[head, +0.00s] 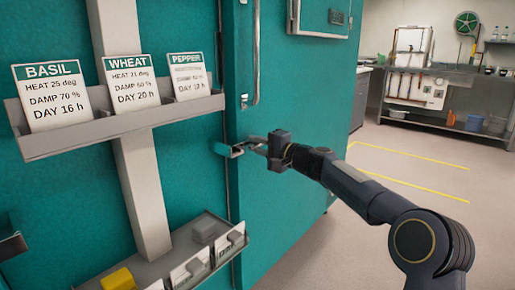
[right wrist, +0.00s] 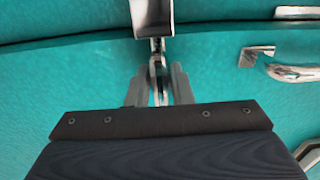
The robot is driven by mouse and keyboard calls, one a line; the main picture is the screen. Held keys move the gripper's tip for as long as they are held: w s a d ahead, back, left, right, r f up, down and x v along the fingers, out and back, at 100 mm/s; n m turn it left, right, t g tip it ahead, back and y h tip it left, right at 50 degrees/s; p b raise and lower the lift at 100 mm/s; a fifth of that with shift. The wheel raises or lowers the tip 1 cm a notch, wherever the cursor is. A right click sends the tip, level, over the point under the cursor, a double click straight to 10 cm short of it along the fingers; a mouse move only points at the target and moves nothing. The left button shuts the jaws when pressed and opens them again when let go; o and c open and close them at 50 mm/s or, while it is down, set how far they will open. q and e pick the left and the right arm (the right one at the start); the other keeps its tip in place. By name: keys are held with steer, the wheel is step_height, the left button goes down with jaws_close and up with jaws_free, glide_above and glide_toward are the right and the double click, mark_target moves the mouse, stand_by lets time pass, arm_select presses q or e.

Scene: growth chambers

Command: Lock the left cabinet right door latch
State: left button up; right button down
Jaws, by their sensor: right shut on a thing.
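The teal cabinet door (head: 290,95) stands behind my right gripper and appears closed against the panel beside it. The metal latch (head: 226,150) sits at the door's edge, below the long door handle (head: 255,50). My right gripper (head: 258,147) reaches it from the right and is shut on the latch's lever. In the right wrist view, the latch's metal bracket (right wrist: 152,14) is at the top centre, with the thin lever running down between the fingers (right wrist: 158,88). The fingers hide part of the lever. My left gripper is not in view.
A grey rack with BASIL (head: 48,95), WHEAT (head: 132,83) and PEPPER (head: 190,76) cards is left of the latch. A lower shelf (head: 205,275) holds a yellow block (head: 118,280) and grey ones. Open floor (head: 400,190) lies right, before a bench (head: 440,113).

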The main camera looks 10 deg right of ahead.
stand_by(0.3)
steer(key=c, duration=1.3)
jaws_free()
steer(key=v, duration=0.7)
steer(key=shift+s+d, duration=0.2)
steer(key=shift+s, duration=0.15)
